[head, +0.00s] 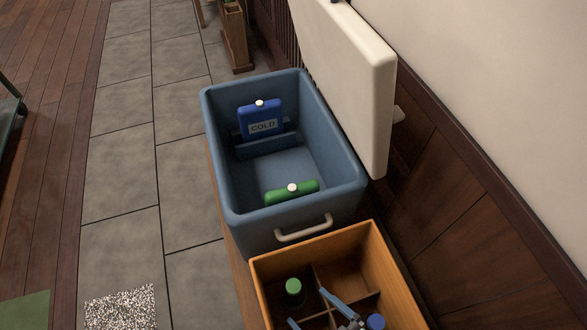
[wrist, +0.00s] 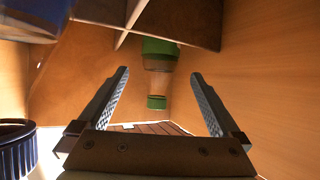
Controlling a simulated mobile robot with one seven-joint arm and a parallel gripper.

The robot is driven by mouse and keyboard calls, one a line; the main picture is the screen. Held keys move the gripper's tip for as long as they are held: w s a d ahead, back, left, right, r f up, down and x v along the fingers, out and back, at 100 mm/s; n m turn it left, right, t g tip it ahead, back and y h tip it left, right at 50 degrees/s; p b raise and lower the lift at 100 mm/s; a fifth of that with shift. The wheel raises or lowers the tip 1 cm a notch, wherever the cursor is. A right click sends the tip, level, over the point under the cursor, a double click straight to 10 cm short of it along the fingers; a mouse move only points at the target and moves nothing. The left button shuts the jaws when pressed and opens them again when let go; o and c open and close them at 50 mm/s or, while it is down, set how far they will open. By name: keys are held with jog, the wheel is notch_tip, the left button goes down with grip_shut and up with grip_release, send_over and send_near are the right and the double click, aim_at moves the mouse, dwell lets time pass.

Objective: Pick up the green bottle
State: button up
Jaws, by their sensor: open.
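The green bottle (head: 293,287) stands in a compartment of the wooden crate (head: 272,258); mainly its round green top shows in the head view. In the wrist view the bottle (wrist: 160,50) shows green parts with a pale band between them, lying in the picture between my two fingers. My gripper (head: 307,307) is open over the crate, just right of and nearer than the bottle. It also shows in the wrist view (wrist: 160,75), with nothing held. I cannot tell how far the bottle is beyond the fingertips.
A blue-capped bottle (head: 375,322) stands in the crate; its ribbed cap shows in the wrist view (wrist: 15,145). Wooden dividers split the crate. Behind it is an open blue cooler (head: 217,150) with a blue cold pack (head: 262,115) and a green pack (head: 300,192).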

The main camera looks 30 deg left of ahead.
aim_at(301, 301)
jog(key=x, duration=0.4)
jog(key=shift+w+a+f, duration=0.1)
jog(key=shift+a+f, duration=0.1)
jog(key=shift+a, duration=0.1)
jog(key=shift+c, duration=0.2)
grip_shut()
